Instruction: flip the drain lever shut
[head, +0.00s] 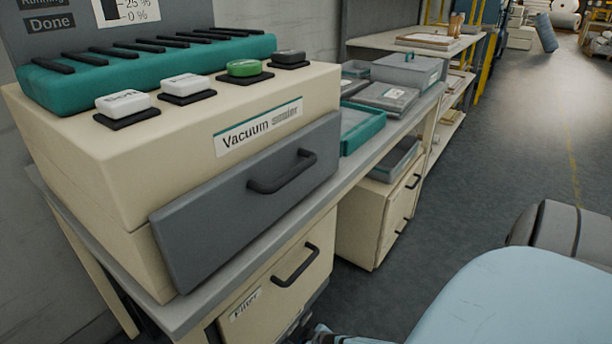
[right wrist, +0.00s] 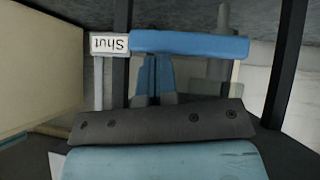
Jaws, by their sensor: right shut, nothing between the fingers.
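The drain lever (right wrist: 190,45) shows in the right wrist view as a blue horizontal bar in the upper middle. A white label (right wrist: 110,44) reading "Shut", upside down in this view, is at its left end. My right gripper (right wrist: 153,72) is just below the bar in the picture, its fingers together and empty. The fingertips reach the bar's lower edge in the picture; I cannot tell whether they touch it. The lever is not visible in the head view. My left gripper is in neither view.
The vacuum sealer (head: 110,160) with its grey front drawer (head: 245,200) stands on a bench. A cabinet drawer (head: 285,275) labelled "Filter" is below it. Grey trays (head: 385,97) and a teal tray (head: 361,131) lie farther along. The floor (head: 500,150) at right is open.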

